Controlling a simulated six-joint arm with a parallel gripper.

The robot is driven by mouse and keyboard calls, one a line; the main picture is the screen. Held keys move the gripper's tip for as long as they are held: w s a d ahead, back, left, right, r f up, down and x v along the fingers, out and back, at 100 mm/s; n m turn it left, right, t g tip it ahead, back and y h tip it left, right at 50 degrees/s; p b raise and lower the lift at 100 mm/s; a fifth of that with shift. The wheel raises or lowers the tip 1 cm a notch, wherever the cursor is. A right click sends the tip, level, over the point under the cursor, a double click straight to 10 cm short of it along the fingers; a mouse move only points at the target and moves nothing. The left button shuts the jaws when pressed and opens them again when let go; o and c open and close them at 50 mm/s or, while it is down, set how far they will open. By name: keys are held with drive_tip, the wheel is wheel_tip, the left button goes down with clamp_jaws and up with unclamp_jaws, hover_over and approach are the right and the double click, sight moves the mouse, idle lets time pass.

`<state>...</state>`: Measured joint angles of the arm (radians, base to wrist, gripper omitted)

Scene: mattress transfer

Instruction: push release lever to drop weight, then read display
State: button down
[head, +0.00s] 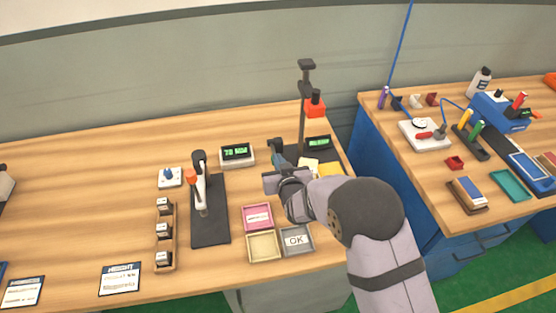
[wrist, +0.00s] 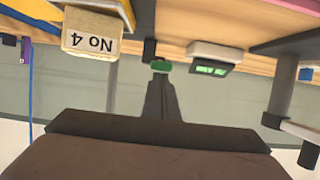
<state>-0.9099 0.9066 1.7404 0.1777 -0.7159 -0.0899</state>
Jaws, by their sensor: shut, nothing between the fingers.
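My gripper (wrist: 160,84) is shut and empty, its dark fingers together in the wrist view. Just beyond the tips is a small green piece (wrist: 161,66) by a dark block; I cannot tell whether this is the release lever or whether the tips touch it. In the head view the red weight (head: 315,105) is up on the dark post (head: 305,80) of the drop stand. The stand's small display (head: 317,143) is lit green, its digits unreadable. The stand's foot is partly hidden by my arm.
A white-based display (head: 236,152) glows green; it also shows in the wrist view (wrist: 210,70). A black fixture with an orange-handled lever (head: 193,176) stands left. Pink (head: 246,225), yellow and grey trays lie in front. A block marked No 4 (wrist: 92,42) is near my gripper.

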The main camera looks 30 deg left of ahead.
drive_tip(key=f+b, duration=0.4)
drive_tip(key=shift+s+d+f+b, duration=0.25)
drive_tip(key=shift+s+d+b, duration=0.05)
drive_tip(key=shift+s+b, duration=0.05)
drive_tip(key=shift+s+d+f+b, duration=0.25)
drive_tip(key=shift+f+b, duration=0.05)
drive_tip(key=shift+f, duration=0.05)
drive_tip(key=shift+r+p, duration=0.3)
drive_tip(key=shift+r, duration=0.1)
drive_tip(key=v, duration=1.1)
drive_tip(key=shift+r+b, duration=0.35)
